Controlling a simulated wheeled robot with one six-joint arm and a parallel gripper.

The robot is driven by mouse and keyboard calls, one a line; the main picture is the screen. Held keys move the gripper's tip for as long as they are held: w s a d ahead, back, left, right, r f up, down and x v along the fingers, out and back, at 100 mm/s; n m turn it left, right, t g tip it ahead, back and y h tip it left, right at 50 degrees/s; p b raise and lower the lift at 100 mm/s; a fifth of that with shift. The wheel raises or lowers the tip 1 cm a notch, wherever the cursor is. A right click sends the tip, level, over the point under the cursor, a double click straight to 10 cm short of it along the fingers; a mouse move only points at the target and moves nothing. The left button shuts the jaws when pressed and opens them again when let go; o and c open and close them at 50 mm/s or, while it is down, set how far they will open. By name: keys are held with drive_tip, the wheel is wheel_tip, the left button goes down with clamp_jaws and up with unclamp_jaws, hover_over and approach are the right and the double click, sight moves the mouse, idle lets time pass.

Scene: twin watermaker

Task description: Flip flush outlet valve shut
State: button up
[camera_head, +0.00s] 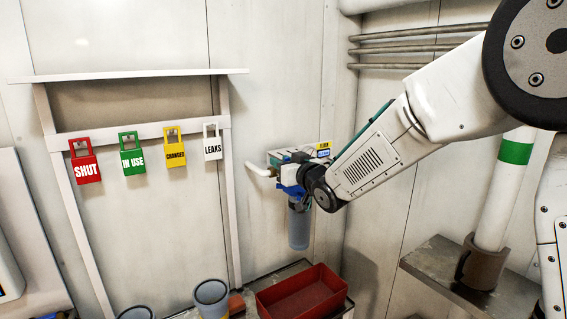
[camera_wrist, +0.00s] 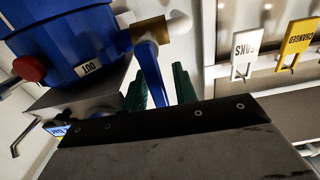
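The flush outlet valve shows in the wrist view as a brass body (camera_wrist: 150,32) with a white pipe stub, on a blue filter head (camera_wrist: 65,40) labelled OUT. Its blue lever (camera_wrist: 152,75) points from the brass body toward my gripper (camera_wrist: 158,68). The green fingers are apart, one on each side of the lever. A gap shows between the lever and the right finger; contact with the left finger is unclear. In the head view, the blue filter head (camera_head: 288,174) sits above a grey filter bowl (camera_head: 299,226), and my wrist hides the fingers.
A red knob (camera_wrist: 29,68) is on the filter head. Tags hang at left: red SHUT (camera_head: 86,168), green IN USE (camera_head: 132,158), yellow CHANGED (camera_head: 175,152), white LEAKS (camera_head: 212,147). A red tray (camera_head: 300,295) and grey buckets (camera_head: 211,296) stand below. Pipes (camera_head: 420,46) run along the upper right wall.

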idle(0.6)
drive_tip(key=n, duration=0.2)
drive_tip(key=shift+s+a+n, duration=0.2)
drive_tip(key=shift+a+n, duration=0.1)
drive_tip(key=shift+n, duration=0.1)
drive_tip(key=s+d+f+m+g+h, duration=0.1)
drive_tip(key=s+d+m+g+h, duration=0.2)
drive_tip(key=s+d, duration=0.8)
drive_tip(key=s+d+f+m+g+h, duration=0.2)
drive_tip(key=s+d+h, duration=0.4)
drive_tip(key=s+d, duration=0.5)
drive_tip(key=shift+d+m+g+h, duration=0.3)
drive_tip(key=shift+d+m+g, duration=0.35)
drive_tip(key=shift+d, duration=0.45)
drive_tip(key=shift+s, duration=0.1)
drive_tip(key=s+d+f+m+g, duration=0.1)
drive_tip(key=s+d+g, duration=0.1)
drive_tip(key=s, duration=1)
drive_tip(key=s+d+f+m+g, duration=0.1)
drive_tip(key=s+g, duration=0.4)
drive_tip(key=s, duration=0.7)
drive_tip(key=shift+s+d+f+m, duration=0.2)
drive_tip(key=shift+d+f+m, duration=0.3)
drive_tip(key=shift+d, duration=0.45)
